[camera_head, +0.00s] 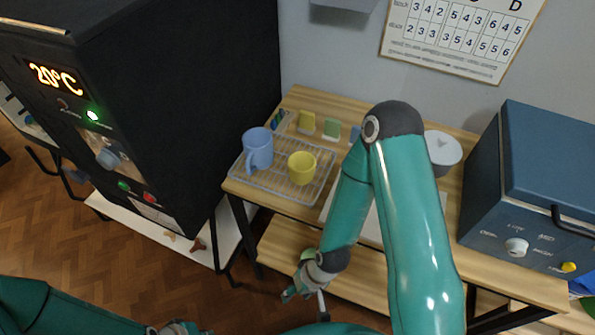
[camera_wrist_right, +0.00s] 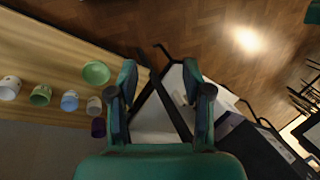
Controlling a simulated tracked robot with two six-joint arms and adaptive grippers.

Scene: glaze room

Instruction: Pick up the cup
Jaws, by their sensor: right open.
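A blue mug (camera_head: 257,147) with a handle and a yellow cup (camera_head: 301,168) stand on a wire rack (camera_head: 262,183) on the upper wooden top. In the right wrist view several small cups stand in a row: white (camera_wrist_right: 10,88), green (camera_wrist_right: 41,95), blue (camera_wrist_right: 70,100), beige (camera_wrist_right: 94,105) and purple (camera_wrist_right: 98,127). My right gripper (camera_head: 298,289) hangs low by the table's front, away from the rack; in its wrist view it (camera_wrist_right: 159,72) is open and empty, right of the row. My left gripper (camera_head: 176,328) barely shows at the bottom edge.
A green dish (camera_wrist_right: 96,73) lies near the wood's edge. A black kiln (camera_head: 160,90) stands left of the table and a blue cabinet (camera_head: 535,190) right. A grey-white bowl (camera_head: 443,150) is behind my right arm. Open floor (camera_head: 235,300) lies in front.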

